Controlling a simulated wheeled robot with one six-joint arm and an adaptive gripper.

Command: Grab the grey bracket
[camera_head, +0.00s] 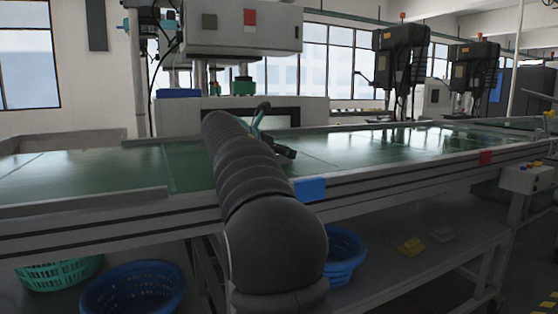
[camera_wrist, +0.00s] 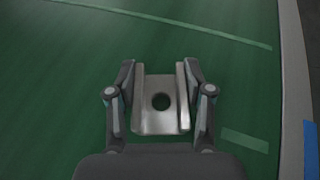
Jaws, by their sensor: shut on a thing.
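The grey bracket (camera_wrist: 160,122) shows in the wrist view as a metal channel with two raised side walls and a round hole in its base. My gripper (camera_wrist: 160,80) has one finger on each side of it, shut against the side walls. The bracket is over the green belt (camera_wrist: 60,90); I cannot tell whether it touches the belt. In the head view my gripper (camera_head: 284,151) is low over the green belt, partly behind my arm, and the bracket cannot be made out there.
The belt has a metal edge rail (camera_wrist: 292,80) on the right in the wrist view. A large machine (camera_head: 240,30) stands behind the belt. Blue baskets (camera_head: 133,290) and a green basket (camera_head: 60,274) are below it. The belt right of my gripper looks clear.

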